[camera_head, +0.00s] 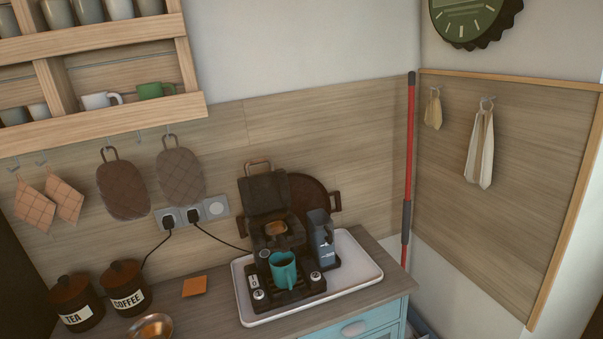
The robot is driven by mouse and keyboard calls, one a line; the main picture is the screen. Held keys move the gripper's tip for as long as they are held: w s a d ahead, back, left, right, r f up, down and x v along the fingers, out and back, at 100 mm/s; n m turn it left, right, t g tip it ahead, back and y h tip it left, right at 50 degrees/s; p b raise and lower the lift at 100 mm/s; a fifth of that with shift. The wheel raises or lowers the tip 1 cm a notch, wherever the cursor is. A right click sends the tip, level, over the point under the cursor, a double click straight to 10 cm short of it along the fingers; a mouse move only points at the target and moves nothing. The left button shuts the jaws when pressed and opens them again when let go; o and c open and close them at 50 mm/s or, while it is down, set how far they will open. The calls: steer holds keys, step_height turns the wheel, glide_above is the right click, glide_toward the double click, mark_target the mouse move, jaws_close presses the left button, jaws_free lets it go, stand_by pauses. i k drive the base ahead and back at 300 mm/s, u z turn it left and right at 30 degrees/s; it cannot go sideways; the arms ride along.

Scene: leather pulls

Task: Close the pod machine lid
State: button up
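The pod machine (284,240) is black and stands on a white tray at the corner end of the counter. Its lid (264,192) is raised and leans back towards the wall, with a light-coloured handle at its top. The opening under the lid shows a brownish inside. A teal mug (283,270) stands at the front of the machine. My gripper does not show in this view.
The white tray (360,285) lies on the wooden counter (215,312). Left are tea (76,302) and coffee (125,288) canisters, an orange coaster (194,286) and a copper bowl (150,327). A wall shelf (110,120) overhangs upper left. A red pole (410,150) stands right.

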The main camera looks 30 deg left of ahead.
mark_target(268, 192)
steer(key=z, duration=0.25)
steer(key=i, duration=2)
steer(key=u, duration=1.25)
steer(key=i, duration=0.8)
steer(key=u, duration=0.55)
